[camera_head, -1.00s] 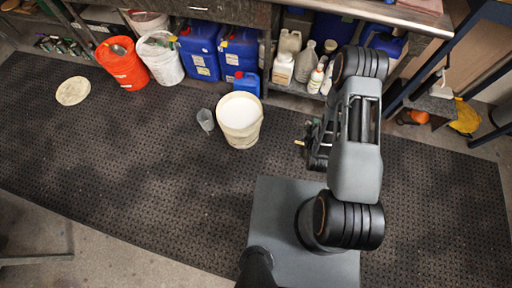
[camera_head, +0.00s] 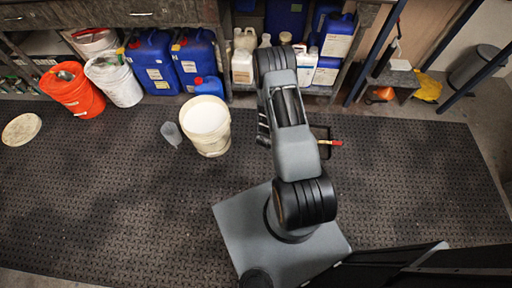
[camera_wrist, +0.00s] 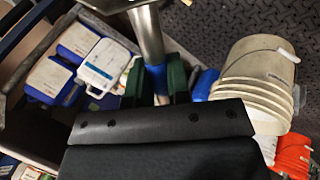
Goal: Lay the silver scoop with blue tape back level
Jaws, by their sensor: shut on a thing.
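In the wrist view, my gripper (camera_wrist: 154,84) is shut on the silver scoop (camera_wrist: 148,35), with one green finger on each side of it. The blue tape (camera_wrist: 156,76) shows on the scoop's handle between the fingers. The bright metal shaft runs up the picture, and the wider part is cut off by the top edge. In the head view, my arm hides most of the gripper, and I cannot make out the scoop there. How far the scoop tilts from level I cannot tell.
A white bucket (camera_head: 215,143) of pale liquid stands on the dark mat (camera_head: 110,190), beside a grey cup (camera_head: 171,134). An orange bucket (camera_head: 85,101), a white pail (camera_head: 122,88) and blue canisters (camera_head: 155,70) line the shelf. A round lid (camera_head: 21,129) lies far left.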

